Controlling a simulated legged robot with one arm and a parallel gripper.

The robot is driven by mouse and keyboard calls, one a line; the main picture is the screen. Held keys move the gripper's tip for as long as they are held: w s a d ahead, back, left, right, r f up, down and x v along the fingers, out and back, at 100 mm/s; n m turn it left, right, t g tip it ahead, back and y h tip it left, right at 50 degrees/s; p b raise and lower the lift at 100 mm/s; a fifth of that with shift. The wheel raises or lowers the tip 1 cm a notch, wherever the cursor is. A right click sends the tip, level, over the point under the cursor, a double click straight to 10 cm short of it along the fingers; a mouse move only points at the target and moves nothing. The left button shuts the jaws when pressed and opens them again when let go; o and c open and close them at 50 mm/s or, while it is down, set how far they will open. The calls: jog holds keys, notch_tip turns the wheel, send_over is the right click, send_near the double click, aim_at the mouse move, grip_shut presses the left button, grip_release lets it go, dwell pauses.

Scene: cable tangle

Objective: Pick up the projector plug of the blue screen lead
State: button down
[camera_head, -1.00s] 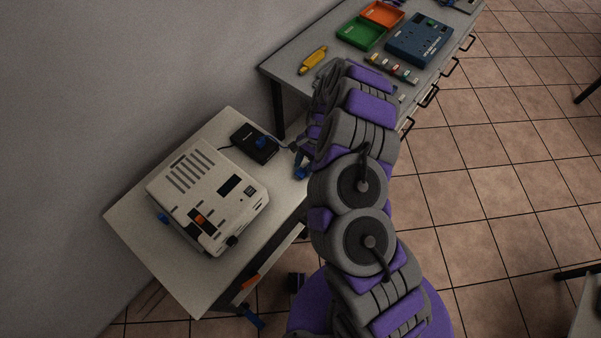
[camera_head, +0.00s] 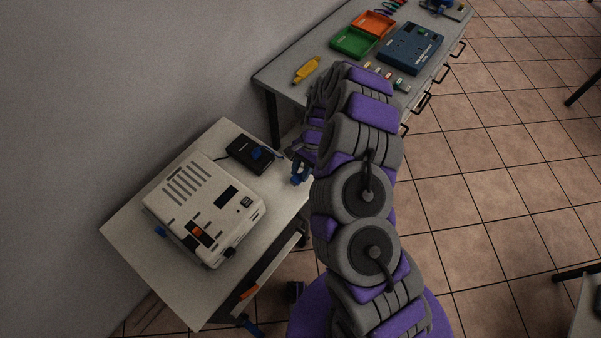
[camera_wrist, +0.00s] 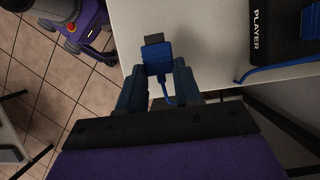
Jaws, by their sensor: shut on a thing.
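The blue plug (camera_wrist: 157,60) with a dark connector end sits between the fingertips of my gripper (camera_wrist: 158,86) in the wrist view. Its blue lead curls down between the fingers. My gripper is shut on this plug, at the edge of the small table. In the head view my gripper (camera_head: 300,172) shows at that table's right edge, partly hidden by my arm.
A beige projector (camera_head: 205,210) stands on the small table (camera_head: 140,240). A grey bench (camera_head: 285,80) behind holds green (camera_head: 354,42) and orange (camera_head: 374,24) trays, a yellow tool (camera_head: 306,70) and a blue box (camera_head: 410,47). Tiled floor at right is mostly free.

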jog(key=s+d+r+p, duration=0.2)
jog(key=s+d, duration=0.8)
jog(key=d, duration=0.2)
jog(key=shift+s+r, duration=0.15)
jog(key=shift+s, duration=0.15)
jog(key=c, duration=1.3)
grip_release()
grip_shut()
jog(key=shift+s+a+r+m+t+y+p, duration=0.1)
jog(key=shift+s+a+m+t+p, duration=1.2)
jog(key=shift+a+m+p, duration=1.95)
jog(key=shift+s+a+r+m+t+y+p, duration=0.1)
jog(key=shift+s+a+m+t+p, duration=0.75)
jog(key=shift+s+a+m+p, duration=1.65)
jog(key=shift+s+a+r+m+t+y+p, duration=0.1)
jog(key=shift+s+a+m+t+p, duration=0.85)
jog(key=shift+a+m+p, duration=2.95)
